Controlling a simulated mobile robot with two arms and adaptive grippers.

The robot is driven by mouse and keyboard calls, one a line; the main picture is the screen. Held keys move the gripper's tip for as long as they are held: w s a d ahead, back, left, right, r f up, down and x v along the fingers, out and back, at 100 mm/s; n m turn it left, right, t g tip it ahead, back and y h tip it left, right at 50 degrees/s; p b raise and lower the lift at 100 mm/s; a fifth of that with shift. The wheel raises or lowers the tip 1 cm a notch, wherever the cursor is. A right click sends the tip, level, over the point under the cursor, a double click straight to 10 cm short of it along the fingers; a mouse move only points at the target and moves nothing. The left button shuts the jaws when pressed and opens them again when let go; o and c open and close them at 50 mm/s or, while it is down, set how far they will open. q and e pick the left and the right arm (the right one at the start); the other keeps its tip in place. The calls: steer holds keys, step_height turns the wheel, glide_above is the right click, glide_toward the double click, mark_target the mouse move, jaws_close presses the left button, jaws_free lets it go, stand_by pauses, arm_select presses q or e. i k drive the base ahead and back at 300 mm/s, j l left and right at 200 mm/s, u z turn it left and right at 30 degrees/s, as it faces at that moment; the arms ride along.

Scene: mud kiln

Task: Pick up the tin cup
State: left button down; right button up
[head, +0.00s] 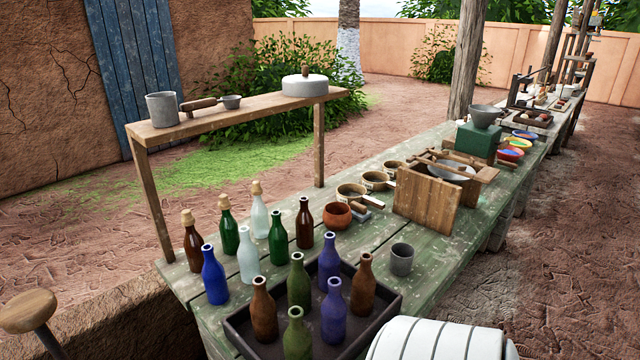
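Two plain grey metal-looking cups are in the head view, and I cannot tell which is the tin cup. A larger grey cup (161,109) stands upright at the left end of the raised wooden shelf. Nothing touches either cup. Neither of my grippers is in view.
Several bottles stand in and behind the dark tray (238,335). A wooden box (428,199), an orange-brown bowl (337,215) and small pans are farther along the table (375,236). The raised shelf (255,105) also holds a handled ladle and a round grey lidded object.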

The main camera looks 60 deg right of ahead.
mark_target(402, 255)
steer(key=z, duration=2.5)
steer(key=i+l+u, duration=0.1)
steer(key=l, duration=0.25)
steer(key=i+l+u, duration=0.1)
steer(key=l, duration=0.25)
steer(key=i+l+u, duration=0.4)
steer(key=i+l, duration=0.15)
steer(key=l, duration=0.15)
